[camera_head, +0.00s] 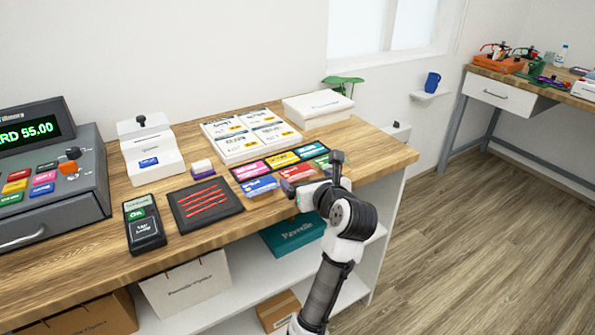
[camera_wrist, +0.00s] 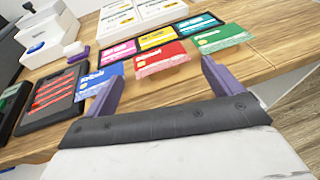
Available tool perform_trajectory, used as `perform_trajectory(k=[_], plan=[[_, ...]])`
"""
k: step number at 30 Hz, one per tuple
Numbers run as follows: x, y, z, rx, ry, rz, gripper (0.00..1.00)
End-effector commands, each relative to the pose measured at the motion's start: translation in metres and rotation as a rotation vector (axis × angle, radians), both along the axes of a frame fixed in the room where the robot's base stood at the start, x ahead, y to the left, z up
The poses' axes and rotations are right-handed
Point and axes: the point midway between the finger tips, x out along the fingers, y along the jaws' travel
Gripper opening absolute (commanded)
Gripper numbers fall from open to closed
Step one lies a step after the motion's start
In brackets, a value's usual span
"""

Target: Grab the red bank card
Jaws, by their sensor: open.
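The red bank card (camera_head: 297,171) lies on the wooden counter, in the front row between a blue card (camera_head: 261,186) and a green card (camera_head: 322,162). In the wrist view the red card (camera_wrist: 160,57) shows ahead of my gripper (camera_wrist: 161,72), between its two purple fingers. The fingers are apart with nothing between them. In the head view my gripper (camera_head: 299,196) is over the counter's front edge, just in front of the red card. The blue card (camera_wrist: 100,80) is by the left finger, and the green card (camera_wrist: 222,38) is beyond the right finger.
Pink (camera_head: 250,170), yellow (camera_head: 282,158) and cyan (camera_head: 311,150) cards lie behind. A black tray with red sticks (camera_head: 205,203), a card terminal (camera_head: 144,224) and a cash register (camera_head: 50,170) stand left. The counter's right end (camera_head: 380,155) is clear.

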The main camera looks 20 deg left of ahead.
Motion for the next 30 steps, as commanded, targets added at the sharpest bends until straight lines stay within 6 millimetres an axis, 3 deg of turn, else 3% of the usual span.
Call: perform_trajectory(k=[10,19,26,30], plan=[[0.031,0.030,-0.015,0.000,0.001,0.002,0.91],[0.035,0.033,-0.017,-0.001,-0.001,0.000,0.91],[0.035,0.032,-0.017,-0.001,-0.001,0.000,0.61],[0.035,0.032,-0.017,-0.001,-0.001,0.000,0.59]])
